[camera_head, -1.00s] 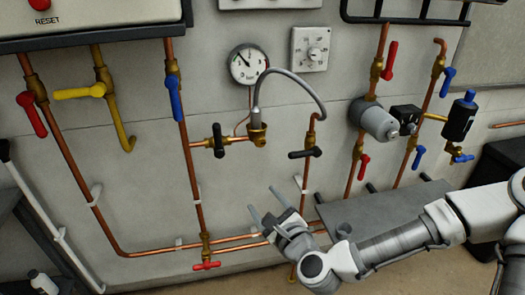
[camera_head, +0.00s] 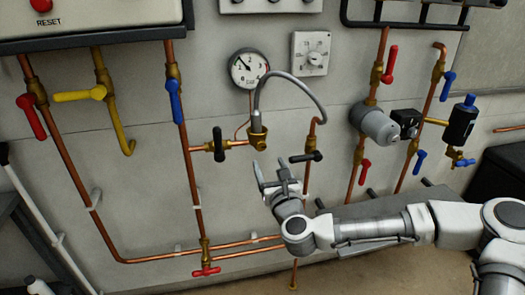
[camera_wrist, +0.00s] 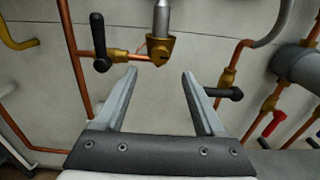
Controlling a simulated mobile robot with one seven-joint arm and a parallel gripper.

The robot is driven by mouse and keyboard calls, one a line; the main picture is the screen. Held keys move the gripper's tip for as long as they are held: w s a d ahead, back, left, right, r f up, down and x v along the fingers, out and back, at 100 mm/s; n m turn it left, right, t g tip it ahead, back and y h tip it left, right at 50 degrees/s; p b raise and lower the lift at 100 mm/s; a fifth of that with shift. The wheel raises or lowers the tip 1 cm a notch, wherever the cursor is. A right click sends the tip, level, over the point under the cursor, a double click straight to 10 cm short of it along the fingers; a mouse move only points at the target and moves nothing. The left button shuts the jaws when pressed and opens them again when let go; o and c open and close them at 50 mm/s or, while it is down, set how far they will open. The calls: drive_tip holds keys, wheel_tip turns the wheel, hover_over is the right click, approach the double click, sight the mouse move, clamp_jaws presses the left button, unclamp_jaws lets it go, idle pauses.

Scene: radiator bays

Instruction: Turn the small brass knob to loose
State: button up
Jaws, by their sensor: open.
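A small brass fitting (camera_head: 257,139) sits on the wall at the lower end of a grey braided hose, below the pressure gauge. In the wrist view the brass fitting (camera_wrist: 160,48) is near the top centre, with a small rounded brass end facing me. I cannot tell for certain which brass part is the knob. My gripper (camera_head: 270,170) is just below the fitting and points up toward it. In the wrist view my gripper (camera_wrist: 158,74) is open and empty, its fingertips apart and below the fitting, which lines up with the gap between them.
A black lever valve (camera_head: 219,143) is left of the fitting and another black lever (camera_head: 306,156) is right of it. The grey hose (camera_head: 300,87) arches above. A grey pump (camera_head: 373,122) and a grey shelf (camera_head: 350,207) are further right. Copper pipes run down both sides.

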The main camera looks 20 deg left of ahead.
sight(262, 147)
drive_tip(key=x, duration=0.8)
drive_tip(key=shift+a, duration=0.15)
clamp_jaws()
